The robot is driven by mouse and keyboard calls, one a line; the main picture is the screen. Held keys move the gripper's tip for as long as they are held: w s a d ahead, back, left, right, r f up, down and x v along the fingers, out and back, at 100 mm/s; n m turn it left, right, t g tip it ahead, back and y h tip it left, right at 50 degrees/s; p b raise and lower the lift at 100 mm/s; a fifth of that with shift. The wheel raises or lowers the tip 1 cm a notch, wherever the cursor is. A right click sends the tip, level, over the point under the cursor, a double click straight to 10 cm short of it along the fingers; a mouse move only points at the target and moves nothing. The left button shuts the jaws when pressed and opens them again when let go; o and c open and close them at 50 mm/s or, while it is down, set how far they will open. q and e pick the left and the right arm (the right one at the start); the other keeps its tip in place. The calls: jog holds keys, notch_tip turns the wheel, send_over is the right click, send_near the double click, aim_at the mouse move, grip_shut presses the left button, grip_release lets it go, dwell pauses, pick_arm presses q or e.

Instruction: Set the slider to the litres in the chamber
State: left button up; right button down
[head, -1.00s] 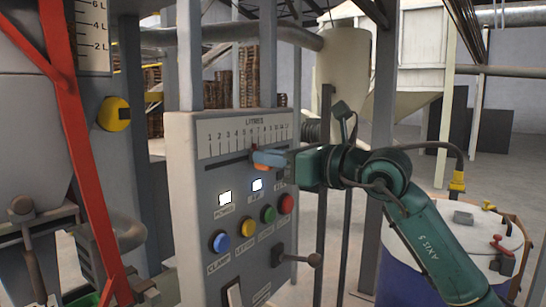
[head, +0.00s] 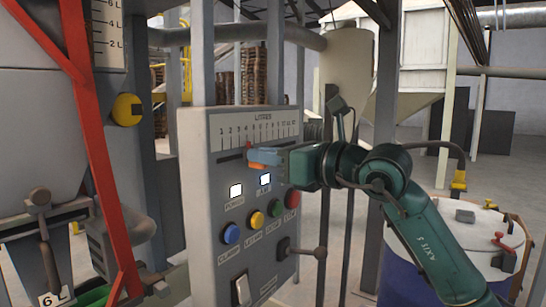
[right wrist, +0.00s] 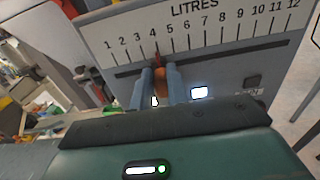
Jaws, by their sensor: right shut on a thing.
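The slider has an orange knob (right wrist: 161,84) and a red pointer (right wrist: 157,58), which sits at about the 4 mark of the LITRES scale (right wrist: 190,32). In the head view the red pointer (head: 248,150) stands on the panel's slot. My right gripper (head: 264,157) is shut on the slider knob, one finger on each side, as the right wrist view (right wrist: 160,82) shows. The chamber (head: 40,130) is at the left, with a gauge strip (head: 109,35) marked 6 L, 4 L and 2 L going down. I cannot make out the fill level. My left gripper is not in view.
Below the slot, the panel (head: 205,180) has lit windows, several coloured buttons (head: 231,233), a lever (head: 300,252) and a switch (head: 241,289). A red slanted bar (head: 92,140) crosses in front of the chamber. A drum (head: 478,225) stands at the right.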

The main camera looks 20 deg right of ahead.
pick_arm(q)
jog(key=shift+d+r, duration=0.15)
pick_arm(e)
jog(key=c, duration=1.4)
grip_release()
jog(key=shift+d, duration=0.1)
jog(key=shift+o, duration=0.2)
